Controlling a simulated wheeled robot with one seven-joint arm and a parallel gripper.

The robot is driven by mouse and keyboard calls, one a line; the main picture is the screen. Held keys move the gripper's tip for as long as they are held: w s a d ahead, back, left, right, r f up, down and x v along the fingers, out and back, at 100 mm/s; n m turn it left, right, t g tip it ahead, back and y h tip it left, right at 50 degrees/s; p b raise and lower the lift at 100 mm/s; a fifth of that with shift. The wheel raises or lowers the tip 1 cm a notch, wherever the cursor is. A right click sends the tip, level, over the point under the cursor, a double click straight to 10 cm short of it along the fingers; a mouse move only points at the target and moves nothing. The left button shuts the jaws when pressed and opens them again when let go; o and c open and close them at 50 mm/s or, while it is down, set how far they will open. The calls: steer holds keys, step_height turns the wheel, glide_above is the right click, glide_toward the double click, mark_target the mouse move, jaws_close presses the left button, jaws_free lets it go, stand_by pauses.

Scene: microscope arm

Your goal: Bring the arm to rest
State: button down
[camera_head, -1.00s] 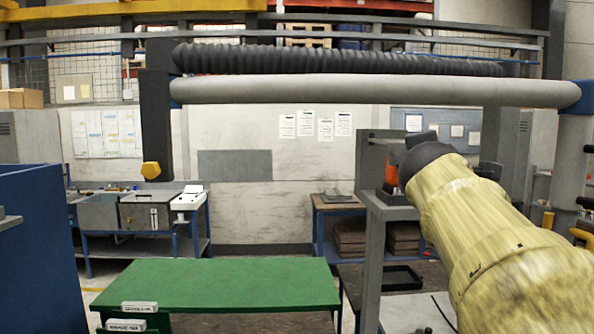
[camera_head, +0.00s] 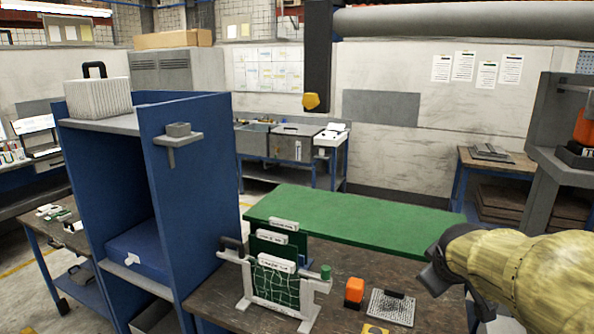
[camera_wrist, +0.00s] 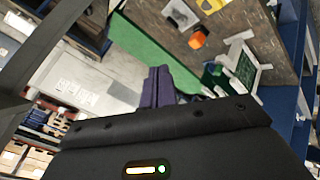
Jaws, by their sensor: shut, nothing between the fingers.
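My arm, in a yellowish cover, comes in from the right edge of the head view. Its dark end, my gripper (camera_head: 437,272), is over the right part of the workbench. In the wrist view my gripper (camera_wrist: 158,76) has its two dark fingers together, with nothing between them. The fingers touch nothing that I can see.
A workbench (camera_head: 228,296) with a green mat (camera_head: 370,215) holds a rack of green boards (camera_head: 275,275), an orange-topped block (camera_head: 354,292) and a grey textured pad (camera_head: 391,307). A tall blue cabinet (camera_head: 180,200) stands left. A grey post stand (camera_head: 548,150) is at the right.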

steer(key=s+a+f+m+g+y, duration=0.2)
steer(key=s+a+f, duration=0.4)
steer(key=f, duration=0.3)
steer(key=s+a+f+m+g+y, duration=0.1)
steer(key=s+a+f+m+g, duration=0.2)
steer(key=s+a+f, duration=0.3)
steer(key=a+f, duration=0.3)
steer(key=shift+f+y, duration=0.15)
steer(key=shift+y, duration=0.25)
steer(key=shift+w+m, duration=0.2)
steer(key=shift+m, duration=0.1)
